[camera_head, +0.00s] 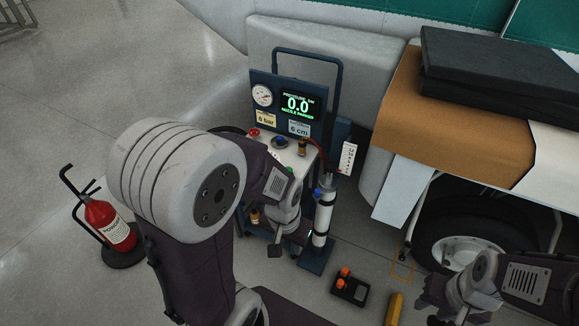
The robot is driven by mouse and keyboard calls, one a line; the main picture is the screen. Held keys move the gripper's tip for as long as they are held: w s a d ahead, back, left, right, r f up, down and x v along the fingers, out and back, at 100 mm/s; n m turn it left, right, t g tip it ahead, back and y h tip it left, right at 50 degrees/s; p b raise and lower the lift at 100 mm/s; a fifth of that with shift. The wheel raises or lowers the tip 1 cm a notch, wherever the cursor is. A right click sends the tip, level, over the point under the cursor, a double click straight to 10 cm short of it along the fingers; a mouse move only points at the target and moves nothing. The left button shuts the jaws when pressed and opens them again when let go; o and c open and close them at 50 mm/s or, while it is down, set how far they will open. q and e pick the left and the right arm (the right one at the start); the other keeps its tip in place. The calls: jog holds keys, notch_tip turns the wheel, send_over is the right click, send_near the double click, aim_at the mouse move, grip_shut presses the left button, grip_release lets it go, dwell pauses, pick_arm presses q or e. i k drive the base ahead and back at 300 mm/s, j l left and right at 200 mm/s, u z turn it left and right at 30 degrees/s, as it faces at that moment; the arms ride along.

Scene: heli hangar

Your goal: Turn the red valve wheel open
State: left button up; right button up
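A small red round part (254,133), which looks like the red valve wheel, sits at the left back of the top of a wheeled cart (294,158), below the gauge panel. My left arm comes in from the left and covers much of the cart's front left. My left gripper (285,246) points down in front of the cart, lower than the red part and apart from it. Its fingers are small and dark, and I cannot tell how far apart they are. My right gripper (436,298) is at the lower right, far from the cart. Its finger opening is unclear.
The panel (298,104) has a round gauge and a display reading 0.0. A white cylinder (323,218) stands at the cart's right. A fire extinguisher (105,225) stands left. A black tray (350,287) with orange-topped items lies on the floor. A vehicle wheel (462,250) is right.

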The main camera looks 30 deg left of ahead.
aim_at(253, 133)
jog(key=u, duration=1.3)
